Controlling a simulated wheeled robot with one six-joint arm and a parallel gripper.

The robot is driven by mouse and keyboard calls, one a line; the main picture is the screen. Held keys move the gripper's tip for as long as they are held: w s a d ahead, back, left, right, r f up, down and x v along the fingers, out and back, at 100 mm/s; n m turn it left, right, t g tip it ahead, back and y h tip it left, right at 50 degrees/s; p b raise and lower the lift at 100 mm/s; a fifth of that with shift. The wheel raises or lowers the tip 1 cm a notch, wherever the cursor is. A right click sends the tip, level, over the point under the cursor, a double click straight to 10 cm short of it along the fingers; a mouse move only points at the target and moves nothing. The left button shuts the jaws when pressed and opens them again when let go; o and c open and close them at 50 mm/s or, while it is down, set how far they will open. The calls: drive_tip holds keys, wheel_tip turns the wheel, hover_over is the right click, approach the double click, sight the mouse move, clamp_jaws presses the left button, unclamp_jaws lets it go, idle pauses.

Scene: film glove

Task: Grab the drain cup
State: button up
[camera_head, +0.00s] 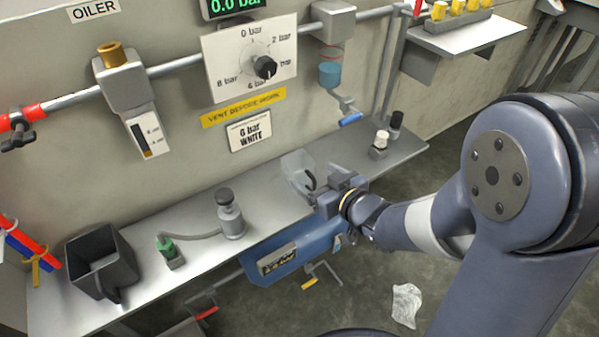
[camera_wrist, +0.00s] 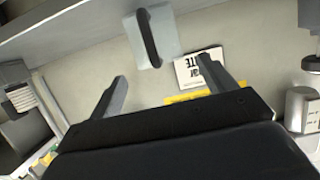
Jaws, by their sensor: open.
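A pale, see-through cup with a dark handle, which I take for the drain cup (camera_head: 294,166), stands on the grey metal shelf (camera_head: 190,255) below the white sign. In the wrist view the cup (camera_wrist: 166,42) shows just beyond my fingertips, its dark handle facing me, roughly in line with the gap between them. My gripper (camera_head: 322,190) is at the shelf's front edge, close to the cup on its near right side. In the wrist view my gripper (camera_wrist: 162,70) is open, with nothing between its fingers. In the head view it partly hides the cup.
A dark square bin (camera_head: 100,262) stands at the shelf's left end. A grey bottle (camera_head: 231,218) with a hose to a green fitting (camera_head: 168,250) is left of the cup. Small bottles (camera_head: 380,142) stand at right. A blue unit (camera_head: 290,250) hangs below. The pipe and drain valve (camera_head: 348,112) are above.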

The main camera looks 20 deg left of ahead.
sight(292, 158)
drive_tip(key=shift+o, duration=0.5)
drive_tip(key=shift+w+a+f, duration=0.15)
drive_tip(key=shift+w+a, duration=0.2)
drive_tip(key=shift+a, duration=0.05)
drive_tip(key=shift+r+b+x, duration=0.2)
drive_tip(key=shift+b+x, duration=0.65)
drive_tip(key=shift+x, duration=1.7)
drive_tip(key=shift+c, duration=0.4)
drive_tip(key=c, duration=1)
drive_tip(key=shift+r, duration=0.1)
